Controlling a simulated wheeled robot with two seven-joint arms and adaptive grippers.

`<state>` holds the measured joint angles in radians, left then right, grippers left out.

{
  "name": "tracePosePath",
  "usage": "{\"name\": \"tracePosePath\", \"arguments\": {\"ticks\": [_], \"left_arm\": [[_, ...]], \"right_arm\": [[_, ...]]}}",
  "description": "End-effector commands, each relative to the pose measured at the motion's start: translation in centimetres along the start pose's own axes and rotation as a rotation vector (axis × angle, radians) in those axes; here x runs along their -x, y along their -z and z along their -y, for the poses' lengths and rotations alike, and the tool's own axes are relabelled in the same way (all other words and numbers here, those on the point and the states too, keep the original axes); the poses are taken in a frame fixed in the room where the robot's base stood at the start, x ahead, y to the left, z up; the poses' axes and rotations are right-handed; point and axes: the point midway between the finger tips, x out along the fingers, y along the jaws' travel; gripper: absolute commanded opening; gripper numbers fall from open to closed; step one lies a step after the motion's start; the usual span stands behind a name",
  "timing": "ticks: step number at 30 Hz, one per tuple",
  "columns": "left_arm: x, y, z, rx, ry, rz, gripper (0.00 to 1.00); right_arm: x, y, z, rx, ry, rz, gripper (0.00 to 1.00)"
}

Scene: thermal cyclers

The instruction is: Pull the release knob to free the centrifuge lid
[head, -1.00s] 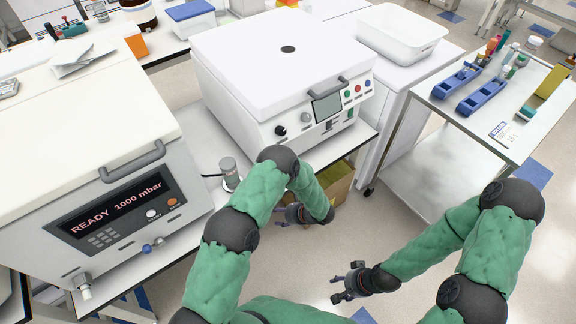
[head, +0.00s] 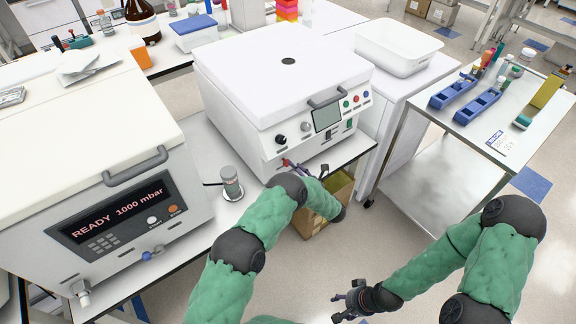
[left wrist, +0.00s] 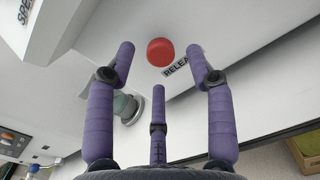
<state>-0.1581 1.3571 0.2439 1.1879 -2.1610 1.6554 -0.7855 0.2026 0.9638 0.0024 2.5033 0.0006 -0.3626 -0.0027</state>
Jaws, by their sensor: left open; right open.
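The white centrifuge (head: 270,75) stands on the bench with its lid (head: 285,60) down. The red release knob (left wrist: 160,52) shows in the left wrist view on the white lower face, beside a partly hidden label starting "RELEA". My left gripper (left wrist: 159,72) is open, its purple fingers spread around the knob in that view; I cannot tell whether any finger touches it. In the head view this gripper (head: 300,168) is at the centrifuge's lower front, partly hidden by my arm. My right gripper (head: 342,302) is open and empty, low over the floor.
A vacuum oven (head: 110,215) reading "READY 1000 mbar" stands at the left. A small grey-green cylinder (head: 231,182) stands on the bench left of my left arm. A cardboard box (head: 310,222) sits below the bench edge. A cart (head: 450,150) with blue racks stands at the right.

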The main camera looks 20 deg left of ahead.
Motion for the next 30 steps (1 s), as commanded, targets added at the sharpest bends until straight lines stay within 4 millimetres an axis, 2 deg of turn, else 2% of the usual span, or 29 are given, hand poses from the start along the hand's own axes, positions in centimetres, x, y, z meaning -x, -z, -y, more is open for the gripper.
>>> {"name": "tracePosePath", "arguments": {"ticks": [3,9,20,21,26,27,30], "left_arm": [[-2.0,0.2,-0.1,0.001,-0.003,-0.001,0.54],[-3.9,0.1,0.0,0.0,-0.001,-0.001,0.54],[-4.4,0.0,0.0,0.0,0.0,-0.001,0.54],[-4.4,0.0,0.0,0.0,0.0,-0.001,0.48],[-4.3,0.0,0.0,0.0,0.0,-0.001,0.03],[-4.3,0.0,0.0,0.001,0.0,0.0,0.0],[-4.4,-0.1,0.0,0.001,0.0,0.0,0.0]], "right_arm": [[-0.6,0.0,-0.2,0.0,0.0,0.0,0.54],[-0.9,0.0,-0.3,0.0,0.0,0.0,0.54],[-1.0,0.0,-0.3,0.0,0.0,0.0,0.54],[-1.0,0.0,-0.3,0.0,0.0,0.0,0.54],[-1.0,0.0,-0.3,0.0,0.0,0.0,0.54],[-1.0,0.0,-0.3,0.0,0.0,0.0,0.54],[-1.0,0.0,-0.3,0.0,0.0,0.0,0.54]]}}
